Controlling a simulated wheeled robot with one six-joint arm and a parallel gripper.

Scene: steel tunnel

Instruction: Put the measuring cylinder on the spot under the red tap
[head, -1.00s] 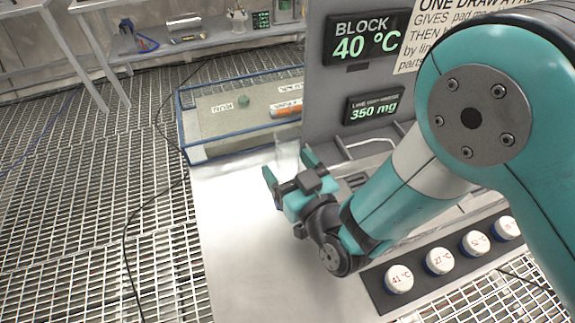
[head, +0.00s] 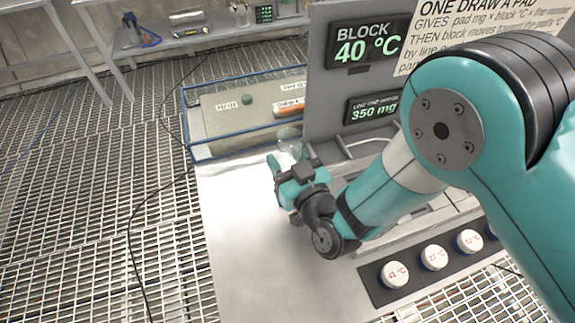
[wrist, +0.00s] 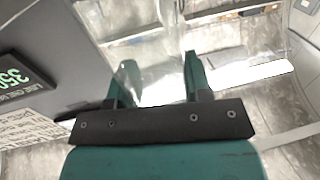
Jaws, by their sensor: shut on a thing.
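The measuring cylinder (head: 289,139) is clear and hard to see; its upper part shows just beyond my gripper in the head view. My gripper (head: 291,163) has its teal fingers around the cylinder, over the pale metal bench. In the wrist view the clear wall of the cylinder (wrist: 151,75) shows between the fingers of my gripper (wrist: 157,70), which is shut on it. The cylinder's base is hidden by the gripper. I do not see the red tap or the spot under it in these views.
The bare bench top (head: 240,230) is clear at the left. A blue-edged tray (head: 205,152) with an orange tube (head: 290,112) and a green knob lies beyond. A grey panel with displays (head: 362,44) stands behind my arm. White temperature buttons (head: 433,257) line the front right.

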